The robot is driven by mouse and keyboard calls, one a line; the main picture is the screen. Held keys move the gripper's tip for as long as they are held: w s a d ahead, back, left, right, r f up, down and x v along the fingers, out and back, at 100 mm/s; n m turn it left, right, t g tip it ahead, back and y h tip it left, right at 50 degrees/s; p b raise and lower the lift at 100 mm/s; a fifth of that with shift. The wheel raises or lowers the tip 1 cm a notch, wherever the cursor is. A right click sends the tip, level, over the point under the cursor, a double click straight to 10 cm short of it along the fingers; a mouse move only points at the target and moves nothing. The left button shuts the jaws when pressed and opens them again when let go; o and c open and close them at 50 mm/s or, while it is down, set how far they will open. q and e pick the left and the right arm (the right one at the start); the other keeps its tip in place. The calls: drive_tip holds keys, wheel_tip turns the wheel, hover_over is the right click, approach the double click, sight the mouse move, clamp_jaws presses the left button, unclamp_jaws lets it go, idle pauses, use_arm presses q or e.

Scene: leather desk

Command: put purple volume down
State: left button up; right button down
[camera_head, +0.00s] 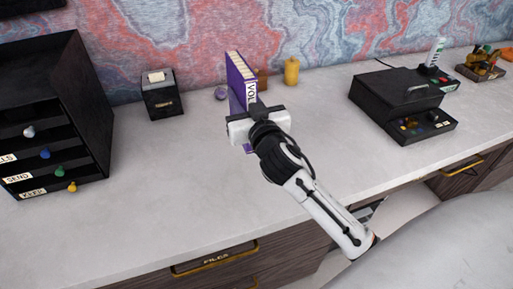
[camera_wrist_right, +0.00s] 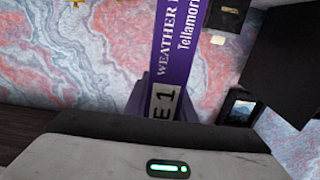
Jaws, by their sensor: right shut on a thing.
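The purple volume (camera_head: 239,92) is upright, with its cream page edges at the top and a white "VOL" label on its spine. My right gripper (camera_head: 257,118) is shut on the volume near its lower part. A bit of purple shows below the gripper, and I cannot tell whether the volume touches the desk (camera_head: 190,165). In the right wrist view the purple spine (camera_wrist_right: 178,55) rises in front of the gripper, with white lettering and a label ending in "E 1". My left gripper is not in view.
A black drawer unit (camera_head: 80,95) with labelled drawers stands at the left. A small black box (camera_head: 161,98) is near the wall. A yellow bottle (camera_head: 291,71) stands behind the volume. A black case with an open drawer (camera_head: 405,107) is at the right. The front middle of the desk is clear.

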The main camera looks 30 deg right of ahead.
wheel_tip(320, 180, down, 5)
drive_tip(key=shift+r+b, duration=0.2)
drive_tip(key=shift+b, duration=0.25)
wheel_tip(320, 180, down, 4)
drive_tip(key=shift+f+b, duration=0.15)
drive_tip(key=shift+b, duration=0.45)
drive_tip(key=c, duration=1.9)
unclamp_jaws()
drive_tip(key=shift+f, duration=0.3)
drive_tip(key=o, duration=0.4)
drive_tip(key=shift+r, duration=0.15)
